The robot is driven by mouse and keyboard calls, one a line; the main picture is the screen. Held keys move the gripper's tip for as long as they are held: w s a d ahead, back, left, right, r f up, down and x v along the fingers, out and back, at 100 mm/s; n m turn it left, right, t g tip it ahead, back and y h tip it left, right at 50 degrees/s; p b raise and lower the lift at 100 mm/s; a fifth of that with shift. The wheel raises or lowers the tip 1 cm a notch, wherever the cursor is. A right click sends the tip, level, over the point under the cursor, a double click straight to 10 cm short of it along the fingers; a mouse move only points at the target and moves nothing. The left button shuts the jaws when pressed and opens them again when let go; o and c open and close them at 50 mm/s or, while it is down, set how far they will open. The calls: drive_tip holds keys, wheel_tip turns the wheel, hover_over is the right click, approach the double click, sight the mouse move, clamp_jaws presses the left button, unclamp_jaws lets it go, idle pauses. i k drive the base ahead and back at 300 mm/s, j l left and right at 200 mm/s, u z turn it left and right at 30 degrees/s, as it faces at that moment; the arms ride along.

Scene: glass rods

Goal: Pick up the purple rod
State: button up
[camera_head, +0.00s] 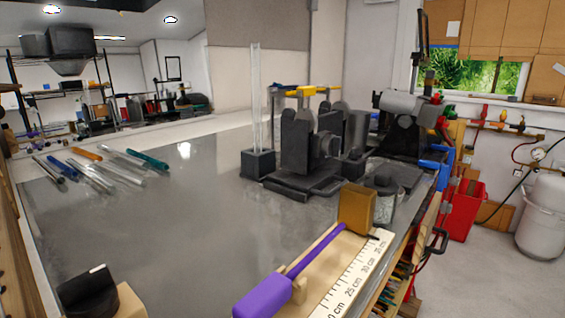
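A purple rod-like piece (318,249) lies slanted over a pale wooden board at the bottom centre. Its near end is a thick purple handle-like part (263,297). Its thin far part runs up and right towards a brown block (357,208). It seems to rest on a small wooden support (297,284). Several rods lie side by side on the grey bench at left, among them an orange rod (86,153), a teal rod (148,160) and clear ones. I see no plainly purple rod among these. My gripper is not in view.
A ruler scale (352,280) runs along the board. A dark stand with tall clear rods (257,165) and black equipment (300,150) stand at the back of the bench. A black object (88,291) sits at lower left. The bench middle (170,215) is clear.

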sight(268, 297)
drive_tip(key=i+l+u, duration=0.2)
drive_tip(key=l+u, duration=0.15)
drive_tip(key=i+l+u, duration=0.15)
drive_tip(key=l+u, duration=0.25)
drive_tip(key=i+l+u, duration=0.1)
drive_tip(key=l+u, duration=0.6)
drive_tip(key=i+l, duration=0.05)
drive_tip(key=l, duration=0.05)
